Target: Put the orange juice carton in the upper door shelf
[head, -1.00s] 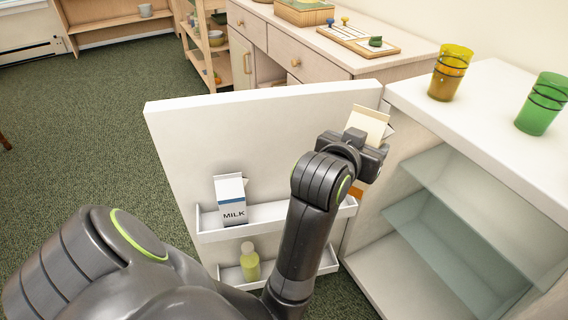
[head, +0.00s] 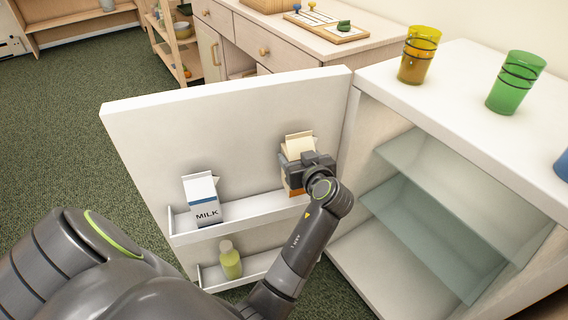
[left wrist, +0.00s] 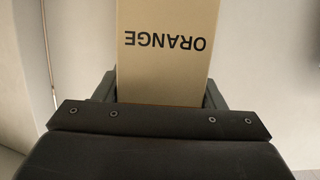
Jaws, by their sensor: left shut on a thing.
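The orange juice carton (head: 298,146) is cream with an orange lower part, and it stands about upright at the right end of the upper door shelf (head: 243,214). My left gripper (head: 306,168) is shut on it and hides part of its front. In the left wrist view the carton (left wrist: 168,60) sits between the fingers (left wrist: 160,92), with the word ORANGE upside down. I cannot tell whether its base touches the shelf floor. My right gripper is not in view.
A milk carton (head: 203,200) stands at the left of the upper shelf. A green-yellow bottle (head: 230,261) stands in the lower door shelf (head: 209,279). The open fridge (head: 480,110) has glass shelves inside; amber (head: 418,56) and green (head: 515,82) cups stand on top.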

